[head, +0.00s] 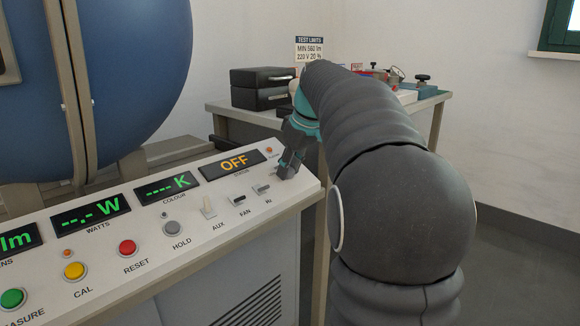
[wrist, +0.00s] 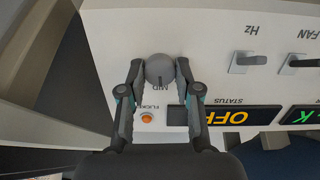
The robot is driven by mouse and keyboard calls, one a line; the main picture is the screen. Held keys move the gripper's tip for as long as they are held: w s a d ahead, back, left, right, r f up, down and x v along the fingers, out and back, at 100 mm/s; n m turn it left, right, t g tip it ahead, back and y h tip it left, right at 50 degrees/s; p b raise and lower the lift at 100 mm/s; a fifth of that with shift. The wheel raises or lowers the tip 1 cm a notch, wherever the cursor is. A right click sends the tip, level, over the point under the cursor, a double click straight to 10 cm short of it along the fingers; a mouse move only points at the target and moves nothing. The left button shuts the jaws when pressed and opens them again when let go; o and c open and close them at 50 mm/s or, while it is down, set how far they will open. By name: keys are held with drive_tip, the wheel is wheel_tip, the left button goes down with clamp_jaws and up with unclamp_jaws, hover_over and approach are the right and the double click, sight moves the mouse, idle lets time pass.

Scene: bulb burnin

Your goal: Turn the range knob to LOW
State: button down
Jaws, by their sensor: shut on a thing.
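The range knob (wrist: 159,67) is a round grey knob on the white panel in the wrist view. A short dark pointer line on it points down in the picture, towards a label that seems to read MID. My gripper (wrist: 158,76) is shut on the knob, one finger on each side. In the head view, my gripper (head: 291,160) reaches down to the panel's far right end, and the fingers hide most of the knob there. No LOW mark can be made out in either view.
The white console panel (head: 222,232) carries an orange OFF status display (head: 232,163), an AUX switch (head: 208,207) and FAN and Hz switches beside the knob. A bench (head: 440,100) stands behind.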

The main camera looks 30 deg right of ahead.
drive_tip(key=n, duration=0.4)
drive_tip(key=shift+n, duration=0.3)
drive_tip(key=shift+s+n+t, duration=0.1)
drive_tip(key=shift+n+t, duration=0.2)
drive_tip(key=shift+n, duration=1.9)
drive_tip(key=c, duration=0.8)
unclamp_jaws()
drive_tip(key=shift+h, duration=0.3)
drive_tip(key=v, duration=1.1)
drive_tip(key=shift+r, duration=0.45)
drive_tip(key=shift+s, duration=0.15)
